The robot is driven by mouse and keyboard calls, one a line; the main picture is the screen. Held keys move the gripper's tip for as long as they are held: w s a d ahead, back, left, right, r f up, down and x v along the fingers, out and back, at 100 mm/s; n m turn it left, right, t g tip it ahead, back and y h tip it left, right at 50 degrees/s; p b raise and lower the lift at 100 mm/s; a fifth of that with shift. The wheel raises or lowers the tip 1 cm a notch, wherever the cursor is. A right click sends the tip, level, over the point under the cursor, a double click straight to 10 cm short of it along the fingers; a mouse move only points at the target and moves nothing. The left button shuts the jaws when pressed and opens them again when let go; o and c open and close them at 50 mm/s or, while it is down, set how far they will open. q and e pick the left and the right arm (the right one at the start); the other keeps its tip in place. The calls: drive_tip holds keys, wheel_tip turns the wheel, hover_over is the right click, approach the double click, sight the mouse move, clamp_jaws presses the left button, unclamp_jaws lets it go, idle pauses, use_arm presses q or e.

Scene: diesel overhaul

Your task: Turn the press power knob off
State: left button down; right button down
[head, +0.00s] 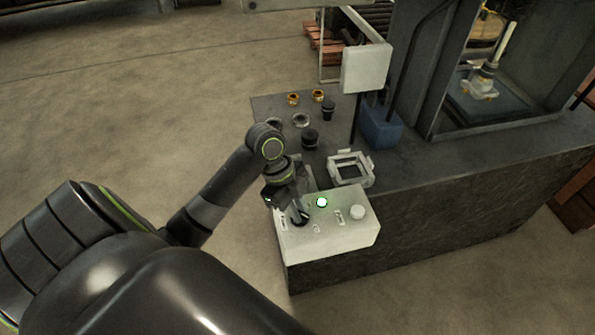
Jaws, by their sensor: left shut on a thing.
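The press control box (340,238) is a pale box at the front corner of the dark bench. Its top carries a lit green lamp (322,202), a white round button (357,212) and small label plates. The dark power knob (301,220) is on the left part of the top, mostly hidden by my left gripper. My left gripper (298,211) points down from above and is shut on the knob. The knob's pointer direction cannot be made out. My right gripper is not in view.
Behind the box, a pale square frame (334,172) sits on the bench (430,169). Dark cylindrical parts (310,138) and brass rings (293,99) lie farther back. A blue block (381,130) and the press frame (416,75) stand right. Open floor lies left.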

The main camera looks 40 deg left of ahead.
use_arm(q)
drive_tip(key=shift+s+r+n+t+p, duration=0.1)
drive_tip(key=shift+r+n+t+p, duration=0.1)
drive_tip(key=shift+n+p, duration=0.4)
drive_tip(key=shift+r+n+t+p, duration=0.1)
drive_tip(key=shift+n+t+p, duration=0.1)
drive_tip(key=shift+n+p, duration=0.35)
drive_tip(key=n+t+y+p, duration=0.1)
drive_tip(key=n+p, duration=0.3)
drive_tip(key=p, duration=0.1)
drive_tip(key=n+t+y+p, duration=0.1)
drive_tip(key=n+p, duration=0.3)
drive_tip(key=p, duration=0.1)
drive_tip(key=shift+s+d+n+t, duration=0.15)
drive_tip(key=shift+d+n+t, duration=0.05)
drive_tip(key=shift+n+t, duration=0.15)
drive_tip(key=n, duration=0.1)
drive_tip(key=n+y+p, duration=0.1)
drive_tip(key=shift+d+f+n+t, duration=0.1)
drive_tip(key=shift+f+n+t, duration=0.05)
drive_tip(key=shift+n+t, duration=0.15)
drive_tip(key=shift+f+n+y, duration=0.1)
drive_tip(key=shift+n+y, duration=0.9)
drive_tip(key=shift+n, duration=1.1)
drive_tip(key=c, duration=1.4)
unclamp_jaws()
